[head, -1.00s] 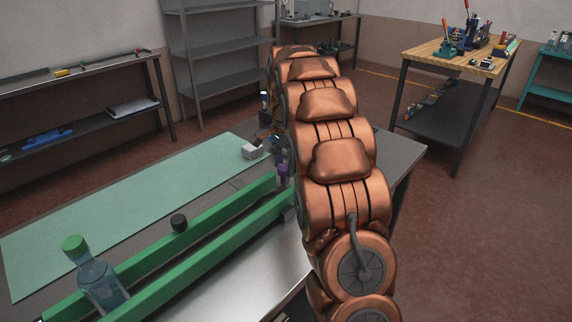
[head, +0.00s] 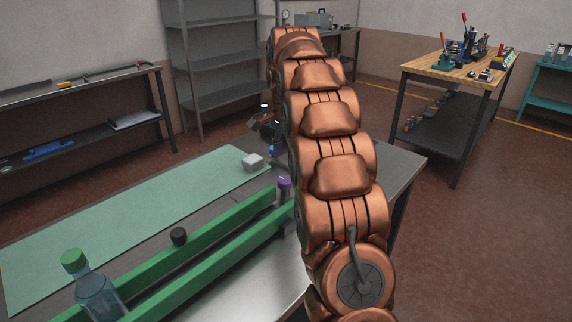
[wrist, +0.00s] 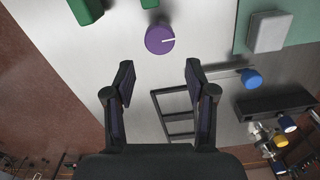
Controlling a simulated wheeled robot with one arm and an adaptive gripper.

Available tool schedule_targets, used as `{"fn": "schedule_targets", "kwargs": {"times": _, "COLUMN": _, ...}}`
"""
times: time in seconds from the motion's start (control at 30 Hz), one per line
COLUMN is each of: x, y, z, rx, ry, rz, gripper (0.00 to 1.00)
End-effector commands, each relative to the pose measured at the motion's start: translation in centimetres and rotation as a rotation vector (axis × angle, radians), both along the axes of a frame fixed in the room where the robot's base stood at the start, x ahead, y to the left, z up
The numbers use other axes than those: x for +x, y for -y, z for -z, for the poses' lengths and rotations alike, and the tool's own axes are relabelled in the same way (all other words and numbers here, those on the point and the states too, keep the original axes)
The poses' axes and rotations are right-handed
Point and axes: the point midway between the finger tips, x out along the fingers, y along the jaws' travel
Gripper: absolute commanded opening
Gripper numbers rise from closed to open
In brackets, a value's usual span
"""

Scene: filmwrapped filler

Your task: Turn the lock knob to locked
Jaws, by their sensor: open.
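A purple round knob (wrist: 160,40) with a white pointer line shows at the top middle of the wrist view. Its line points right, nearly level in that view. In the head view the purple knob (head: 284,183) stands near the far end of the green rails, beside my arm. My gripper (wrist: 159,70) is open and empty. In the wrist view its two fingertips are below the knob in the picture, apart from it. In the head view my gripper (head: 265,126) is partly hidden by my arm, above the far part of the bench.
A pale block (wrist: 268,32) sits on the green mat (head: 60,250). A blue knob (wrist: 251,78) and a dark bar lie right in the wrist view.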

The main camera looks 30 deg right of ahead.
Motion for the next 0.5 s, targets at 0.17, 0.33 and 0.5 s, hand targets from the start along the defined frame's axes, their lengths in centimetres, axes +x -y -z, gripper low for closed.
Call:
{"fn": "schedule_targets", "kwargs": {"times": 0.17, "x": 0.1, "y": 0.0, "z": -1.9, "rx": 0.000, "ry": 0.003, "rz": 0.000, "gripper": 0.56}}
{"fn": "schedule_targets", "kwargs": {"times": 0.33, "x": 0.1, "y": 0.1, "z": -3.2, "rx": -0.002, "ry": 0.006, "rz": 0.001, "gripper": 0.56}}
{"fn": "schedule_targets", "kwargs": {"times": 0.5, "x": 0.0, "y": 0.0, "z": -3.8, "rx": 0.001, "ry": 0.002, "rz": 0.001, "gripper": 0.56}}
